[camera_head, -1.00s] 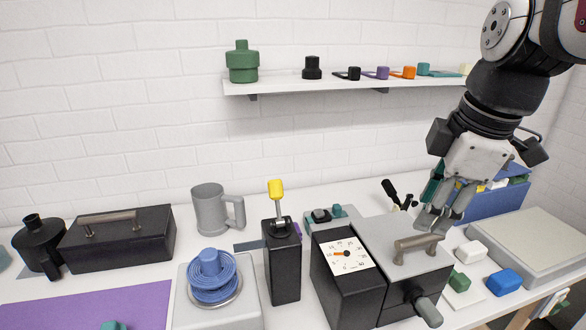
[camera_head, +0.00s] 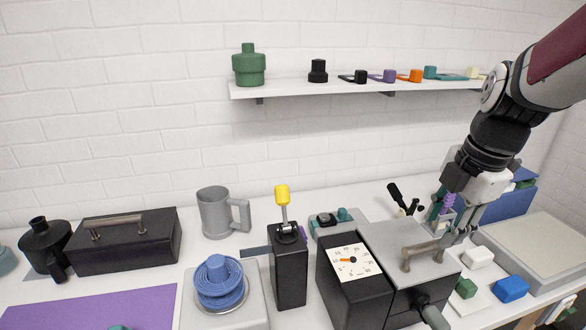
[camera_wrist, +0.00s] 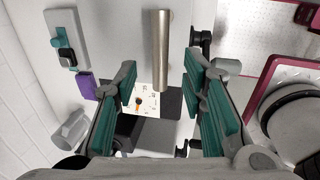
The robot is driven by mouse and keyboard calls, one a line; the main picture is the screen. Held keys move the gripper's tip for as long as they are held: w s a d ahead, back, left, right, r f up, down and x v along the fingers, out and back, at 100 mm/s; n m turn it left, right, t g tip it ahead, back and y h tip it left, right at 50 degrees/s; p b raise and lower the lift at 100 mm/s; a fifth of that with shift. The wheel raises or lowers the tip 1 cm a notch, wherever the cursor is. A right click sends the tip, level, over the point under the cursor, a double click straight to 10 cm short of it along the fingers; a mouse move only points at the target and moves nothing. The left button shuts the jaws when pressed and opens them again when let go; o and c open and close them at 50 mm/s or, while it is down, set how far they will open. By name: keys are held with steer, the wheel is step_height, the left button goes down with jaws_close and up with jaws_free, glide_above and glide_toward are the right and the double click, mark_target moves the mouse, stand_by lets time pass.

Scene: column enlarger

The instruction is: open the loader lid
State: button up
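The grey lid (camera_head: 390,237) lies shut on top of the box with the dial, which I take as the loader. Its brownish bar handle (camera_head: 425,254) stands on the lid. In the wrist view the handle (camera_wrist: 161,50) appears as a metal bar between my two teal finger pads. My gripper (camera_head: 452,226) is open and empty, just behind and right of the handle in the head view. The wrist view also shows my gripper (camera_wrist: 162,82) with its fingers apart. I cannot tell exactly how far the fingertips are above the lid.
White (camera_head: 478,257), green (camera_head: 466,288) and blue (camera_head: 511,288) blocks lie to the right. A yellow-topped lever (camera_head: 282,196) stands left. A black handled box (camera_head: 125,245) is farther left.

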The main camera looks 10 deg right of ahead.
mark_target(431, 244)
steer(key=shift+w+f, duration=0.2)
steer(key=shift+f, duration=0.7)
steer(key=shift+w+f, duration=0.15)
steer(key=shift+f, duration=0.75)
steer(key=shift+w+f, duration=0.2)
steer(key=shift+f, duration=0.7)
steer(key=shift+c, duration=0.6)
jaws_close()
